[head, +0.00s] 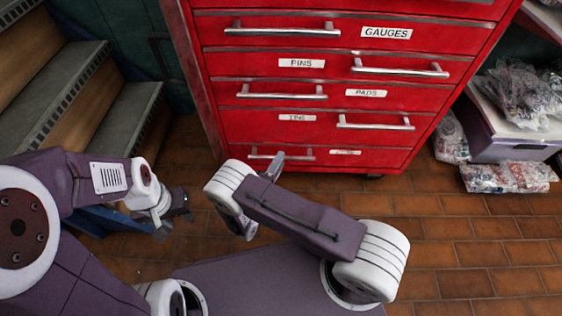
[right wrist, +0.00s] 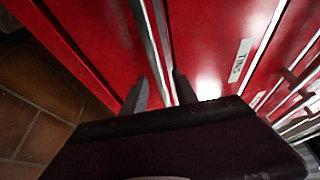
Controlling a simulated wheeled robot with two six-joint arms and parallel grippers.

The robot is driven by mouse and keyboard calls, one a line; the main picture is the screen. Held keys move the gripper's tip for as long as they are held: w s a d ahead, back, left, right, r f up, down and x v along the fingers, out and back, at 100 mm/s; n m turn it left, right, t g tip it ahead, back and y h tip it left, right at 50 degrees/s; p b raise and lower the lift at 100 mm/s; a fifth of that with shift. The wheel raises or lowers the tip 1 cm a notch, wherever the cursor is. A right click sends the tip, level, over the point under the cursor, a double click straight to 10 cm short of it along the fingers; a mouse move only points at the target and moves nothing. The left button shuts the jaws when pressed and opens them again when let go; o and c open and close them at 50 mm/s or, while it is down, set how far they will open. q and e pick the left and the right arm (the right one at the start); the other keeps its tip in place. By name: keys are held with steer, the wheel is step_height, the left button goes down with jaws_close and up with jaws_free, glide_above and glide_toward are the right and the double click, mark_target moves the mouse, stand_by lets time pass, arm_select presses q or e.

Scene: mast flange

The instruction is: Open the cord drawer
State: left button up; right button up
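The red cabinet's lowest drawer has a bar handle (head: 300,155) on its left and a small label (head: 345,152) too foreshortened to read; I cannot confirm it says cord. All drawers in view look shut. My right gripper (head: 262,168) is at this bottom handle, partly hidden behind its own arm. In the right wrist view its two fingers (right wrist: 159,88) are apart, with a bright metal bar (right wrist: 152,45) running between them; I cannot tell whether they touch it. My left gripper (head: 174,225) hangs low over the floor, apart from the cabinet, its fingers spread and empty.
Drawers above are labelled GAUGES (head: 386,33), PINS (head: 301,63), PADS (head: 366,93) and TINS (head: 297,118), each with a bar handle. Steps (head: 120,105) stand at left. Bagged items (head: 508,177) and a bin (head: 510,148) lie at right. Tiled floor before the cabinet is clear at right.

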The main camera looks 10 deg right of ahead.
steer(key=shift+b+x, duration=0.3)
steer(key=shift+x, duration=0.85)
jaws_close()
stand_by(0.5)
